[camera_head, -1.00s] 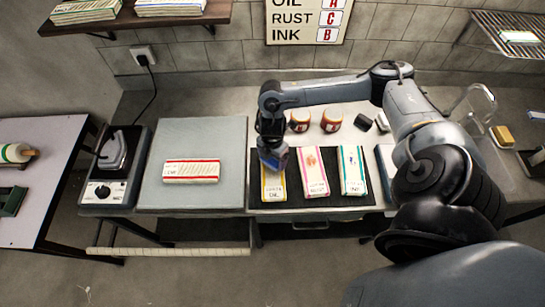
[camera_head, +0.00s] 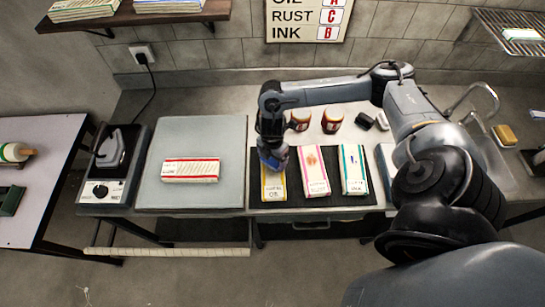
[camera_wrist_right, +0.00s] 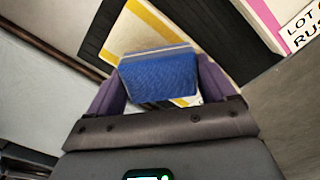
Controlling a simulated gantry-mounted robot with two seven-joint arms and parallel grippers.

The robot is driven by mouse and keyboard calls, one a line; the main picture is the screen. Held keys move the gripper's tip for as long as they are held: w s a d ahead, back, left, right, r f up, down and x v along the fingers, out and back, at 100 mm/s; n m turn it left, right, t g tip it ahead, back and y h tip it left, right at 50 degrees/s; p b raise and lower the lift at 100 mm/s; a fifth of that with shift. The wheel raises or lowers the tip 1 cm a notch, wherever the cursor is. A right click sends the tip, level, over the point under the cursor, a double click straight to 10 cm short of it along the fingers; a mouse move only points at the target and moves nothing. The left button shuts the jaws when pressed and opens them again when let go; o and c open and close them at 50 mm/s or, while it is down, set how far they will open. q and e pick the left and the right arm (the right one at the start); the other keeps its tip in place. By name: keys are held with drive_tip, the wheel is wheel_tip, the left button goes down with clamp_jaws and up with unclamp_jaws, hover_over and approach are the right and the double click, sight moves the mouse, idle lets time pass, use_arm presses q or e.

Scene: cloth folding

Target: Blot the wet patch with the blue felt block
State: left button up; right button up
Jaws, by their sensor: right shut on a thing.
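My right gripper (camera_head: 272,160) is shut on the blue felt block (camera_wrist_right: 158,76), with one finger on each side of it in the right wrist view. The block is over the far part of the yellow-striped cloth (camera_head: 273,186), which has an OIL label at its near end. I cannot tell whether the block touches the cloth. No wet patch shows clearly; the block and gripper hide part of this cloth. My left gripper is not in view.
A pink-striped cloth (camera_head: 315,172) and a green-striped cloth (camera_head: 353,170) lie to the right on the dark mat (camera_head: 333,201). Two jars (camera_head: 332,122) stand behind. A red-striped cloth (camera_head: 190,170) lies on the grey board (camera_head: 200,138), left, beside an iron (camera_head: 111,150).

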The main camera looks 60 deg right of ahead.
drive_tip(key=shift+f, duration=0.3)
drive_tip(key=shift+f, duration=0.25)
idle(0.4)
idle(0.8)
drive_tip(key=shift+f, duration=0.1)
idle(0.8)
drive_tip(key=shift+r+p, duration=0.85)
drive_tip(key=shift+p, duration=0.05)
wheel_tip(320, 180, up, 6)
drive_tip(key=p, duration=0.6)
drive_tip(key=shift+f, duration=0.2)
